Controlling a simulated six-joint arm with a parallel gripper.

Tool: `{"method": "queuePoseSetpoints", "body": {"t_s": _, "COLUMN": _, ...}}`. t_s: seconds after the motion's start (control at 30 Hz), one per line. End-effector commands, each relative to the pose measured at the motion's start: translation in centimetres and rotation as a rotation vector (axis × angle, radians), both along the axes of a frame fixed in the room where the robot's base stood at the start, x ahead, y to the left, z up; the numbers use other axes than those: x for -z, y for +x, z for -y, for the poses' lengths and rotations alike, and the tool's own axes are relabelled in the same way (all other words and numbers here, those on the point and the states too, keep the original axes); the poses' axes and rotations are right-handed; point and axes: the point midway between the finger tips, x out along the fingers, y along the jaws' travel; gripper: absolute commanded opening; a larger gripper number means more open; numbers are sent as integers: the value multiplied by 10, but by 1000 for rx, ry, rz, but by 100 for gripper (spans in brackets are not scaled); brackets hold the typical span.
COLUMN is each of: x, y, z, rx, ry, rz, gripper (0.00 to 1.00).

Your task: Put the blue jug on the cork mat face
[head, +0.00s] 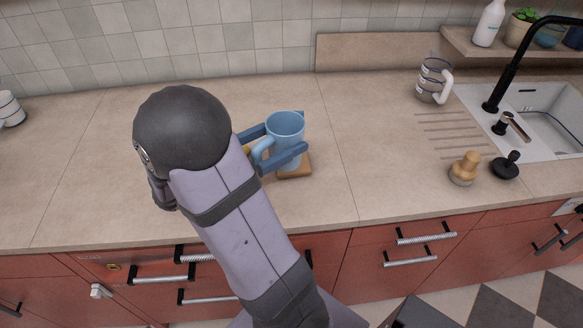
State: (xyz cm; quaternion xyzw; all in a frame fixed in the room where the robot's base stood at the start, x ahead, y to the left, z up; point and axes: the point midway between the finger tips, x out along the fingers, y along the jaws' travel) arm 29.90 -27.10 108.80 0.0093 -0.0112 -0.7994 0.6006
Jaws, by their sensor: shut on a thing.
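The blue jug (285,124) is upright, its open top facing up and its handle to the left. My gripper (288,135) has its two blue fingers shut on the jug from either side, one behind it and one in front. The cork mat (296,174) is a small tan square on the counter, directly below the jug in the picture. The front finger and the jug hide part of the mat. I cannot tell whether the jug's base touches the mat.
A wooden-handled brush (464,168) and a black stopper (506,165) sit near the sink (550,125). A white cup (10,108) is at far left.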

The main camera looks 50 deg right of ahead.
Motion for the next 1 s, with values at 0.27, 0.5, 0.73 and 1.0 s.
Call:
{"method": "queuePoseSetpoints", "body": {"t_s": 0.27, "x": -19, "y": -21, "z": 52, "rx": 53, "ry": -4, "rz": 3, "gripper": 29}}
{"method": "queuePoseSetpoints", "body": {"t_s": 0.5, "x": -36, "y": 17, "z": 61, "rx": -95, "ry": -1, "rz": -6, "gripper": 29}}
{"method": "queuePoseSetpoints", "body": {"t_s": 0.73, "x": -33, "y": 30, "z": 63, "rx": -147, "ry": 1, "rz": -11, "gripper": 29}}
{"method": "queuePoseSetpoints", "body": {"t_s": 1.0, "x": -6, "y": 30, "z": 63, "rx": -146, "ry": 3, "rz": -16, "gripper": 29}}
